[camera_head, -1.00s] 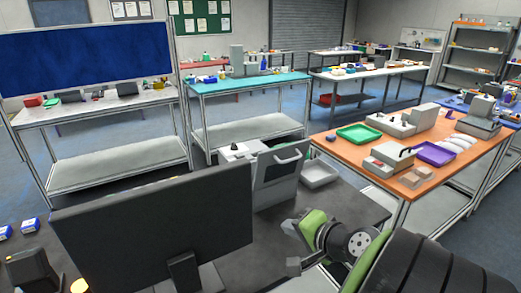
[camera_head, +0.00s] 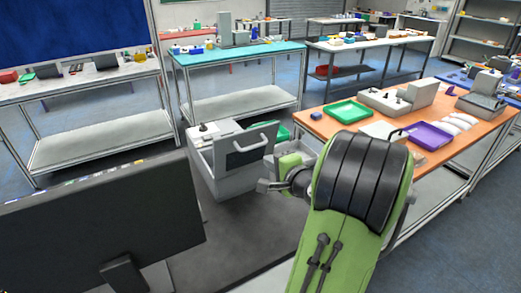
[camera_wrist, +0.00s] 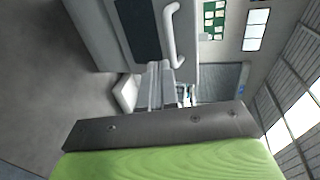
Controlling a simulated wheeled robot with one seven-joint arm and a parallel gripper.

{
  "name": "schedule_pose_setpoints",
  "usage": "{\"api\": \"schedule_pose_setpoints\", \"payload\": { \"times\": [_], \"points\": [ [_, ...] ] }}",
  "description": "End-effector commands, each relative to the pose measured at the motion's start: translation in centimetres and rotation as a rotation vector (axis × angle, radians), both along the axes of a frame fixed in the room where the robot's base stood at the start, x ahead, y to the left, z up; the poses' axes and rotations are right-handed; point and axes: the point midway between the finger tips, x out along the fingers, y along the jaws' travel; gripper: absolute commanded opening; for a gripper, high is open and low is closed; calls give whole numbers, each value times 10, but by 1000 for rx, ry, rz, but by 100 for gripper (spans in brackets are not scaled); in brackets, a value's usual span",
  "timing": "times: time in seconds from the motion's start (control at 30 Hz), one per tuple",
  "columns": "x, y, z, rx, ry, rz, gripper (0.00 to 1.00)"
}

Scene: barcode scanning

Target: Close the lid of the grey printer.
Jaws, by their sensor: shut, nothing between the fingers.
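The grey printer (camera_head: 232,182) stands on the dark surface in the middle of the head view. Its lid (camera_head: 240,150), a panel with a dark window and a pale bar handle, stands raised and nearly upright. My gripper (camera_head: 264,186) is shut and empty, at the lower right of the lid in this view. In the wrist view the lid (camera_wrist: 103,35) fills the upper left, with its handle (camera_wrist: 171,38) above the fingertips. My gripper (camera_wrist: 160,72) points towards it there. Contact with the printer cannot be told. My arm hides part of the scene to the right.
A black monitor (camera_head: 100,225) stands at the lower left. An orange-topped table (camera_head: 314,126) with a green tray (camera_head: 351,112) and a purple tray (camera_head: 428,136) is at the right. A teal-topped table (camera_head: 240,54) is behind. The dark surface between monitor and arm is clear.

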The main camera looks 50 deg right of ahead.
Motion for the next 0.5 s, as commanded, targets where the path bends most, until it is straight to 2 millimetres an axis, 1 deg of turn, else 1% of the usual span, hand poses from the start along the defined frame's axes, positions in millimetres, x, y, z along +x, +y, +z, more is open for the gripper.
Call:
{"api": "schedule_pose_setpoints", "payload": {
  "times": [0.03, 0.1, 0.23, 0.37, 0.5],
  "points": [
    [11, -2, -2, 0, 1, 7, 0],
    [25, -6, -5, 0, 0, 6, 0],
    [45, -14, -2, -1, 0, 4, 0],
    [56, -18, -2, -1, 0, 2, 0],
    [58, -19, -3, -1, 1, 0, 0]
  ]
}}
